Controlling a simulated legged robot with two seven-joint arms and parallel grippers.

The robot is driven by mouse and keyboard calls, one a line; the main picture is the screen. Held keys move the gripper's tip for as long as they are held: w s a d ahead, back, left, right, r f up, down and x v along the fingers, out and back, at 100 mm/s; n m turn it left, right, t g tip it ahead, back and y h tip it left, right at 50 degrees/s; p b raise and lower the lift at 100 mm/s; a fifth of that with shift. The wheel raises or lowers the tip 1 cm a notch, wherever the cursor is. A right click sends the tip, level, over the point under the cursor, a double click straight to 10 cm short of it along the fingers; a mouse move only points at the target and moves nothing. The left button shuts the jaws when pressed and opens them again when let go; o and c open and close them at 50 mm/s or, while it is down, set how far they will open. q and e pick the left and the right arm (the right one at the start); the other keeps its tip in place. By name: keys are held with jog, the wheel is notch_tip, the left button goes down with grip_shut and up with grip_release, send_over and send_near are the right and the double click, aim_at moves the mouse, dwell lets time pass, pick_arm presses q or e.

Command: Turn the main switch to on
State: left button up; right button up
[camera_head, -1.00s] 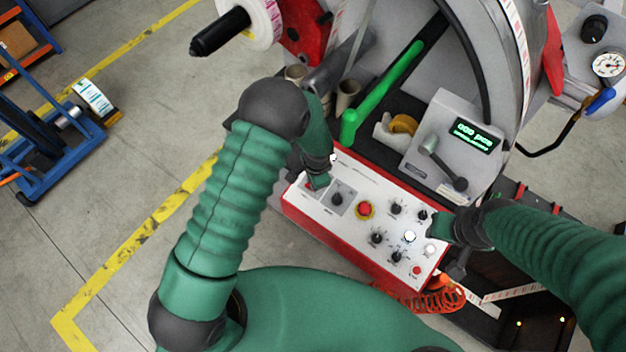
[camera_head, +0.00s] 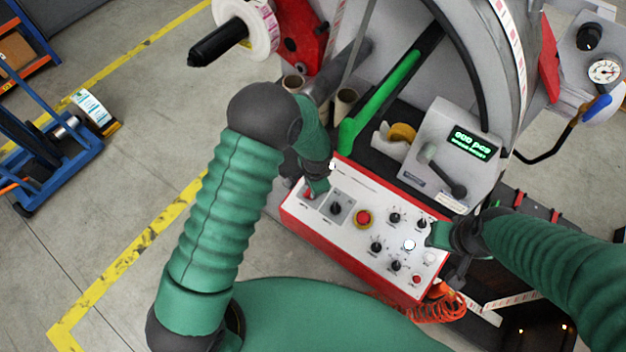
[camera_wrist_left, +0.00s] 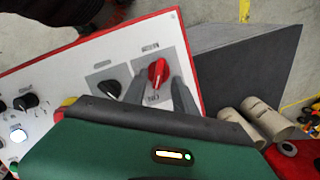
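The main switch (camera_wrist_left: 158,72) is a red rotary knob on a grey plate at one end of the white control panel (camera_head: 385,203). In the left wrist view it shows between the two finger tips of my left gripper (camera_wrist_left: 160,88), which are apart on either side of it. Whether they touch the knob I cannot tell. In the head view my left gripper (camera_head: 318,187) is over the panel's left end and partly hides the red switch (camera_head: 309,192). My right gripper (camera_head: 437,236) is at the panel's right end; its fingers are not clear enough to judge.
A black knob (camera_wrist_left: 109,88) sits on its own grey plate beside the red switch. A red emergency stop (camera_head: 363,218), more knobs and buttons fill the panel. A counter box with a green display (camera_head: 473,143) and a green bar (camera_head: 385,90) stand behind it.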

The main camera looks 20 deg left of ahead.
pick_arm(q)
notch_tip(320, 180, up, 10)
jog(key=s, duration=0.1)
jog(key=shift+d+f+b, duration=0.2)
jog(key=shift+d+b, duration=0.25)
pick_arm(e)
jog(key=shift+s+f, duration=0.1)
jog(key=shift+f, duration=0.45)
